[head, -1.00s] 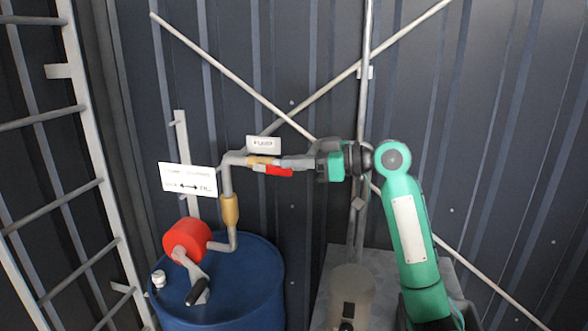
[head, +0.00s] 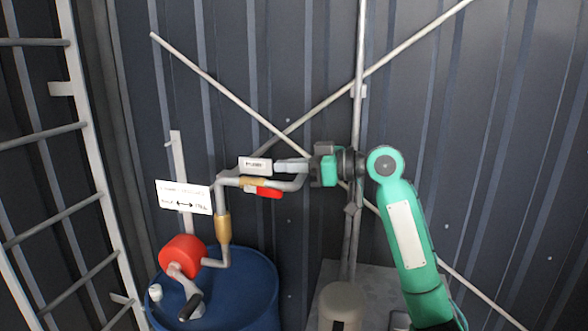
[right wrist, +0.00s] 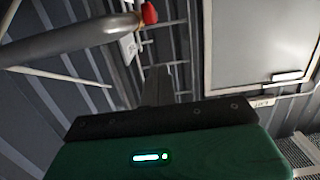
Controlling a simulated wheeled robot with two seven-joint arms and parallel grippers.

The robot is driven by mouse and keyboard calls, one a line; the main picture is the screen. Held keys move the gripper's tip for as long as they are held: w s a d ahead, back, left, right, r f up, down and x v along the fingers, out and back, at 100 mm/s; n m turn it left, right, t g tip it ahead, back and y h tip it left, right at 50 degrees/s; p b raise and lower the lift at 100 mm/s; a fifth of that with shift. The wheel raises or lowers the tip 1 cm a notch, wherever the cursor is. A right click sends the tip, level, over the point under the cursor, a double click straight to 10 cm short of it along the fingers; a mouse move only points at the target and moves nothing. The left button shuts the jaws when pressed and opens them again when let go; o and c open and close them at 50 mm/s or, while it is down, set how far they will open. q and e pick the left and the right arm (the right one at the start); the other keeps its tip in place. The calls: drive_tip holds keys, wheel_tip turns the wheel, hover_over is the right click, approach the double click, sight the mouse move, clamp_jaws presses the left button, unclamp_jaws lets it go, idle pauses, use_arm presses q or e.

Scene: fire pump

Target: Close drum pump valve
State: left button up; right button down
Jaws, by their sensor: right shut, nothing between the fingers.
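The drum pump valve is a brass fitting (head: 252,182) in the grey pipe above the blue drum (head: 262,275). Its red lever (head: 266,193) lies along the pipe, just below it, pointing right. My right gripper (head: 280,166) is shut and empty, its fingers pointing left just above the pipe, right of the small label. I cannot tell whether it touches the pipe. In the right wrist view the shut fingers (right wrist: 157,85) show beside the grey pipe (right wrist: 75,42), and a red part (right wrist: 149,13) shows at the pipe's far end. My left gripper is out of view.
A red pump with a crank (head: 183,256) sits on the drum. A sign with a double arrow (head: 184,197) and a small label (head: 255,165) stand near the pipe. A ladder (head: 85,130) is at left. Crossed braces and a vertical pipe (head: 357,120) line the corrugated wall.

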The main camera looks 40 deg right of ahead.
use_arm(q)
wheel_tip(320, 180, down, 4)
drive_tip(key=b, duration=0.3)
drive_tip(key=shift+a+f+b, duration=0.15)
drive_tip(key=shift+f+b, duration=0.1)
drive_tip(key=shift+b, duration=0.05)
use_arm(e)
drive_tip(key=v, duration=0.9)
drive_tip(key=shift+s+r, duration=0.15)
drive_tip(key=shift+s, duration=0.05)
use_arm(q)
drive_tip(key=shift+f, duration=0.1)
use_arm(e)
drive_tip(key=shift+d, duration=0.1)
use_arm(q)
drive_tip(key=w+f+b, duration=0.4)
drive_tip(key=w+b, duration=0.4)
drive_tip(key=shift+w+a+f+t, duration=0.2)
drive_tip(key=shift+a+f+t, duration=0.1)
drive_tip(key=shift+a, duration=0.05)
use_arm(e)
drive_tip(key=shift+w+r+h, duration=0.15)
drive_tip(key=shift+r+h, duration=0.15)
drive_tip(key=shift+h, duration=0.1)
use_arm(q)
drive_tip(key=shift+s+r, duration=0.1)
use_arm(e)
drive_tip(key=shift+w+a, duration=0.1)
drive_tip(key=shift+a, duration=0.2)
